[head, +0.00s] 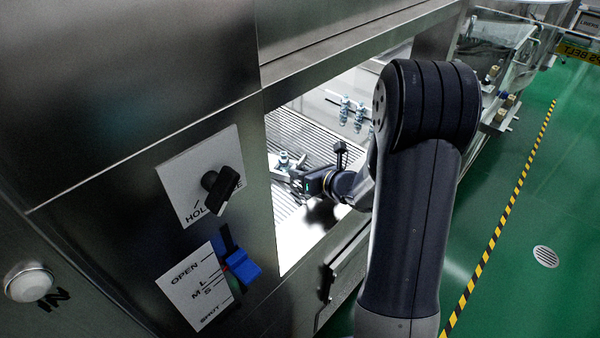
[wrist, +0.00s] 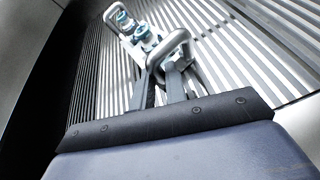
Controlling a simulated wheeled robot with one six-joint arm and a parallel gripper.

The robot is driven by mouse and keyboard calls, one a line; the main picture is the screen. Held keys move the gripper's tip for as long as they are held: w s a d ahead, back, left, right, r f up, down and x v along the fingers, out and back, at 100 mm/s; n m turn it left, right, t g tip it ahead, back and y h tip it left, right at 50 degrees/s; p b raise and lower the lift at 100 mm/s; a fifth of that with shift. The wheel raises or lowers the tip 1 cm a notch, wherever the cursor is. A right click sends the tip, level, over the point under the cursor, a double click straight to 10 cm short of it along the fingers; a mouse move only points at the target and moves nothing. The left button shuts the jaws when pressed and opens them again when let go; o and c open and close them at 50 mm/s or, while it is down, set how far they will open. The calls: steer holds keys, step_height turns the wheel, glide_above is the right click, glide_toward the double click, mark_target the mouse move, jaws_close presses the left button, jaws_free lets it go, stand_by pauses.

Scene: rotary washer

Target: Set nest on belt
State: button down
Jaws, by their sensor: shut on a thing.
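The nest (wrist: 140,40) is a light metal piece with a loop handle and small blue-ringed fittings. It also shows in the head view inside the lit washer opening (head: 284,160). My gripper (wrist: 170,82) is shut on the nest's handle; in the head view my gripper (head: 292,177) reaches in through the opening. The belt (wrist: 245,55) is a ribbed metal slat surface below and behind the nest, also visible in the head view (head: 320,146). I cannot tell whether the nest touches the belt. My gripper hides part of the nest in the head view.
Several more blue-and-metal fittings (head: 345,108) stand farther back inside the opening. The steel front panel carries a black knob (head: 221,188) and a blue lever (head: 242,267). A lower ledge (head: 345,270) runs under the opening. Green floor with a striped line lies to the right.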

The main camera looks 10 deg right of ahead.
steer(key=c, duration=1.4)
jaws_free()
steer(key=v, duration=1.2)
steer(key=shift+s+r, duration=0.1)
